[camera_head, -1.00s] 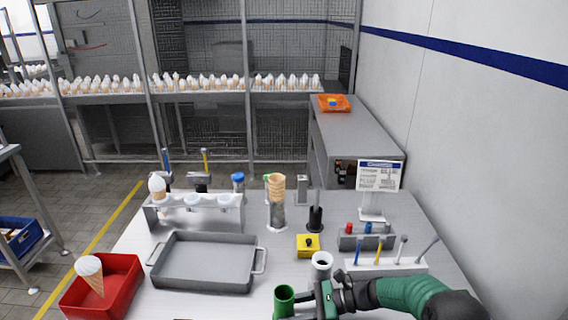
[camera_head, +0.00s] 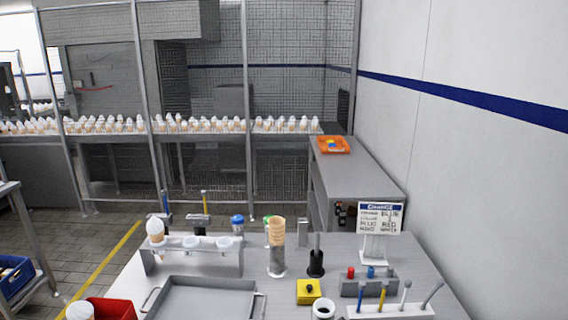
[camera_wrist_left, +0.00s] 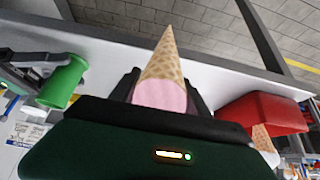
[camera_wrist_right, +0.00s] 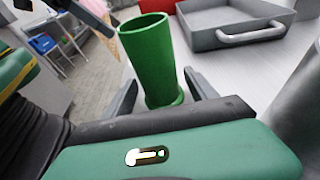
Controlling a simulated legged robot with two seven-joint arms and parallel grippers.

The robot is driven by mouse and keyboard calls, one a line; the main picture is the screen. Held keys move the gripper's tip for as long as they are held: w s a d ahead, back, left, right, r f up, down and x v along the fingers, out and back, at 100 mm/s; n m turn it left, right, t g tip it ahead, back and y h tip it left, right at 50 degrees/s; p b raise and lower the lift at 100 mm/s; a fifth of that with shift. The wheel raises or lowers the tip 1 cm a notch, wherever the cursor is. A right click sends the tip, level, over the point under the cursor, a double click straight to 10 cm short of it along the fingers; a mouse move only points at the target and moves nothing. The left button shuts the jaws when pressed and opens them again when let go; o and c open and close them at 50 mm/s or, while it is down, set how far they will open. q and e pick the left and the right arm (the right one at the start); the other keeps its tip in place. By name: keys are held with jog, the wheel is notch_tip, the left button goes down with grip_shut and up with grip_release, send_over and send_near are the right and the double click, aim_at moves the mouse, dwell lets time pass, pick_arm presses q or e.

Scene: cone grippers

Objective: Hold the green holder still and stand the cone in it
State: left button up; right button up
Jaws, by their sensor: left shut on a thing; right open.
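The cone (camera_wrist_left: 162,58), a tan waffle cone with pink at its wide end, is between the fingers of my left gripper (camera_wrist_left: 161,75), which is shut on it. Its tip points away from the gripper. The green holder (camera_wrist_right: 148,55) is an upright open tube with a wider base. It stands between the spread fingers of my right gripper (camera_wrist_right: 161,80), which is open around it. The holder also shows at the left of the left wrist view (camera_wrist_left: 62,82). The cone (camera_wrist_right: 108,42) is apart from the holder. The head view shows neither gripper nor the holder.
A grey tray (camera_head: 205,300) with handles lies behind the work area, with a red bin (camera_head: 112,308) to its left.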

jog(key=shift+d, duration=0.1)
jog(key=shift+v, duration=0.8)
jog(key=shift+a, duration=0.2)
dwell(0.3)
jog(key=shift+x, duration=0.75)
jog(key=shift+c, duration=0.5)
jog(key=c, duration=1.2)
